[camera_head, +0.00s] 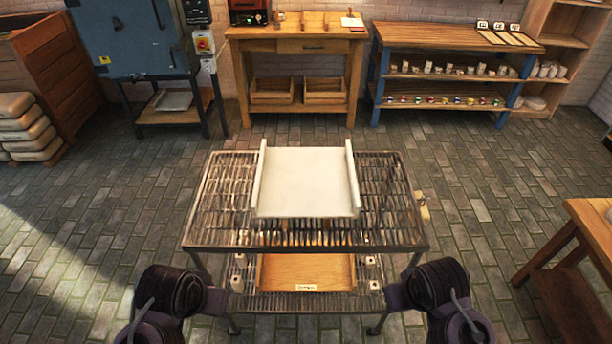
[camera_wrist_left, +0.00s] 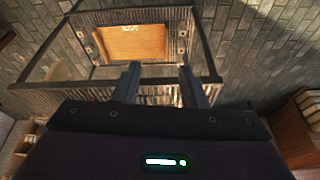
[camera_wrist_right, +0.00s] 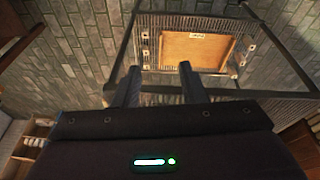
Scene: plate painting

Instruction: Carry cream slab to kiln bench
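The cream slab (camera_head: 305,182) lies flat on top of the metal rack table (camera_head: 213,208), with a raised pale rail along its left and right sides. My left gripper shows in the left wrist view (camera_wrist_left: 158,74), its two fingers apart with nothing between them. My right gripper shows in the right wrist view (camera_wrist_right: 160,74), also open and empty. In the head view only my arms show at the bottom, in front of the rack table. No bench is labelled as the kiln bench; a wooden bench (camera_head: 300,31) stands at the back, beside a large blue kiln-like cabinet (camera_head: 130,40).
A wooden board (camera_head: 305,272) lies on the rack's lower shelf. A blue-legged shelf unit (camera_head: 450,80) with small pots stands at back right. A wooden table (camera_head: 590,225) is at right, stacked sacks (camera_head: 28,128) at left. Brick floor (camera_head: 120,190) around the rack is clear.

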